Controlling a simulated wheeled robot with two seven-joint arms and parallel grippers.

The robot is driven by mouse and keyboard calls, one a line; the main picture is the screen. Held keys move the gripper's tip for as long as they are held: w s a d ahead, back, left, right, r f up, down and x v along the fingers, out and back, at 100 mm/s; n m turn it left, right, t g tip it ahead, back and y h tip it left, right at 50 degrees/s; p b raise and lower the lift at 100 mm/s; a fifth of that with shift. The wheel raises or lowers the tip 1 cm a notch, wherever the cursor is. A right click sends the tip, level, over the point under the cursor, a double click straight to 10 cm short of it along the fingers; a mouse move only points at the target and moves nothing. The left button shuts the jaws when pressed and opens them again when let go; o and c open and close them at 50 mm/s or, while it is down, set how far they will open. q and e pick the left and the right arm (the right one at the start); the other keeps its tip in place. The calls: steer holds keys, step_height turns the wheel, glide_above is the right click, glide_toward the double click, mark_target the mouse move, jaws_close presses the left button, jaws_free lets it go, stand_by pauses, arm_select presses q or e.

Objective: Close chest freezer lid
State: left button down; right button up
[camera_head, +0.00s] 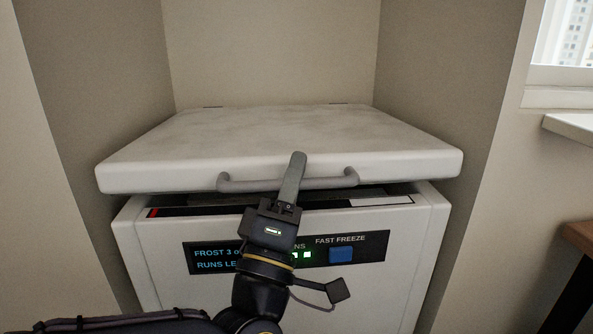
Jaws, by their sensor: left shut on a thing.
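The white chest freezer lid (280,140) is nearly level, with a narrow dark gap between its front edge and the freezer body (390,285). A grey bar handle (240,186) runs along the lid's front edge. My left gripper (292,175) comes up from below in front of the freezer, its fingers at the middle of the handle, shut on it. The gripper hides part of the handle and part of the control panel. My right gripper is not in view.
The freezer stands in a recess with walls close on the left, the back and the right. A control panel (375,255) with a blue button is on the front. A window sill (572,125) and a brown wooden piece of furniture (578,238) are at the right.

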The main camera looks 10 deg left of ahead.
arm_select(q)
steer(key=shift+s+d+f+g+h, duration=0.15)
steer(key=shift+f+g, duration=0.35)
steer(key=shift+f, duration=0.85)
steer(key=shift+s+d+f+g+h, duration=0.15)
steer(key=shift+f+g, duration=0.35)
steer(key=shift+f, duration=0.8)
steer(key=c, duration=1.7)
jaws_free()
steer(key=shift+a, duration=0.1)
steer(key=shift+a+r, duration=0.1)
steer(key=v, duration=0.7)
steer(key=shift+s+p, duration=0.3)
steer(key=shift+s, duration=0.05)
